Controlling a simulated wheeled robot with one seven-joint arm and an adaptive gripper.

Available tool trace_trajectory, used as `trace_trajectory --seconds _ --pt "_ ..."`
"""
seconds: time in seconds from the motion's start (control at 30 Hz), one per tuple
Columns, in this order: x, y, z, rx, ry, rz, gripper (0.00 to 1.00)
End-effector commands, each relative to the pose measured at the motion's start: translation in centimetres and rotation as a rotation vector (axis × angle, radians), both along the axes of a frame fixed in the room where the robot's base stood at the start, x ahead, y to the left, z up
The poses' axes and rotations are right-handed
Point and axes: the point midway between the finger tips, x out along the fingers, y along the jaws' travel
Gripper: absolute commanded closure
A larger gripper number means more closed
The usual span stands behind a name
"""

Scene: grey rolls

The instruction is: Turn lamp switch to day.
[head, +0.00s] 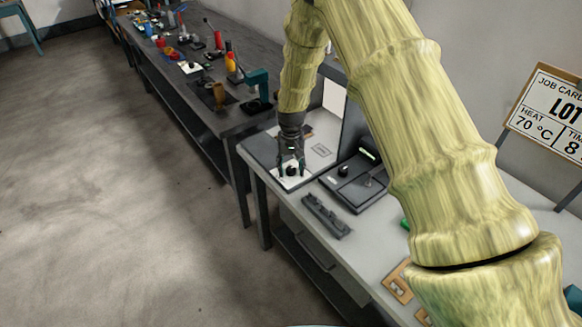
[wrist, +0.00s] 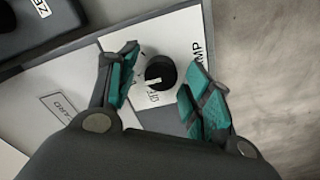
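The lamp switch is a round black knob (wrist: 160,73) with a pale pointer line, set on a white plate (wrist: 176,38). In the wrist view the plate reads "OFF" beside the knob and "MP" at its right edge; other marks are partly hidden, and I cannot read a "day" label. The pointer is towards the "OFF" lettering. My gripper (wrist: 152,88) is open, with one teal-padded finger on each side of the knob and gaps showing. In the head view my gripper (head: 291,174) points down over the knob and plate at the bench's left end.
A grey rack (head: 327,216) lies at the bench's front edge. Another bench (head: 190,85) with several tools stands behind. A job card (head: 548,112) stands at right. The floor at left is clear.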

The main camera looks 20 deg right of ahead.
Motion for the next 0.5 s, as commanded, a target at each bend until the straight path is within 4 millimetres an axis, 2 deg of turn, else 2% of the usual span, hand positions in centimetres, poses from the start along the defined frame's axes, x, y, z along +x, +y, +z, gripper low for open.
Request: trace_trajectory --seconds 0.3,0.5 --pt "0.0 0.0 0.1 0.000 0.001 0.000 0.47" --pt "0.0 0.0 2.0 0.001 0.000 0.001 0.47"
